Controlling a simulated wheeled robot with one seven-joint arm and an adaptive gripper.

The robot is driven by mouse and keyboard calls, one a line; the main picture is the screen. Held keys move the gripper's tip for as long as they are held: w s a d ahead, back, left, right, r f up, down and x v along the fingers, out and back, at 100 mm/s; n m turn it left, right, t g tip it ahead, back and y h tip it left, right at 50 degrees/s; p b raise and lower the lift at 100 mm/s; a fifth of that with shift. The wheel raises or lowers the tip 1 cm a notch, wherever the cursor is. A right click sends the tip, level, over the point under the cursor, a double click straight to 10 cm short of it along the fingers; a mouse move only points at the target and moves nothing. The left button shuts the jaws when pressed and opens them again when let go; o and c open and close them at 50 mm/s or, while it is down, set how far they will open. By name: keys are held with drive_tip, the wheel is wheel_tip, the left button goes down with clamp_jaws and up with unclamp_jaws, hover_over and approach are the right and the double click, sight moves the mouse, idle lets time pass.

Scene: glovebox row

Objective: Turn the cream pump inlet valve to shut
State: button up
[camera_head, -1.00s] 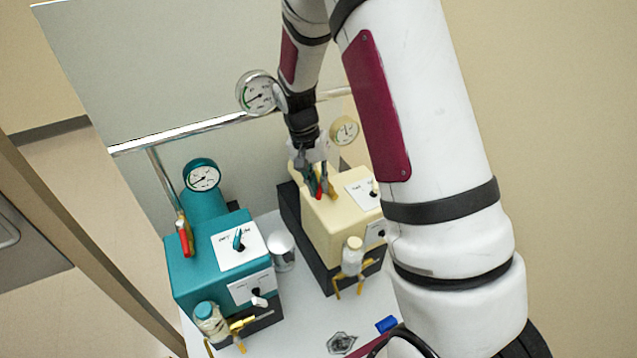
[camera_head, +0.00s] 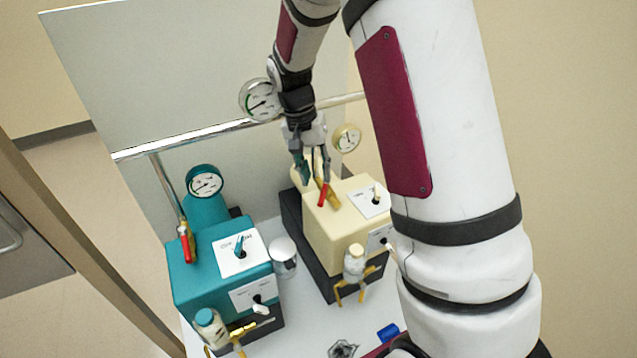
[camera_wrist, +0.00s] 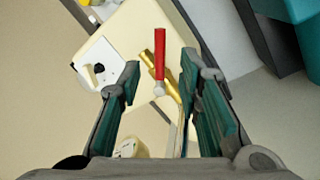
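The cream pump (camera_head: 335,228) stands at the middle right of the head view. Its inlet valve has a red lever (camera_head: 323,195) on a brass body (camera_head: 333,197) at the pump's back edge. In the wrist view the red lever (camera_wrist: 160,55) lies at an angle across the brass body (camera_wrist: 171,88). My gripper (camera_head: 312,180) is above and behind the lever, pointing down. In the wrist view my gripper (camera_wrist: 160,85) is open, with a finger on each side of the lever's near end and visible gaps between. It holds nothing.
A teal pump (camera_head: 225,268) with its own red-handled valve (camera_head: 186,243) stands to the left. A cream gauge (camera_head: 346,138) is close to the gripper. A silver cylinder (camera_head: 284,258) stands between the pumps.

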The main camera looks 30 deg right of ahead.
drive_tip(key=shift+a+r, duration=0.1)
drive_tip(key=shift+r, duration=0.6)
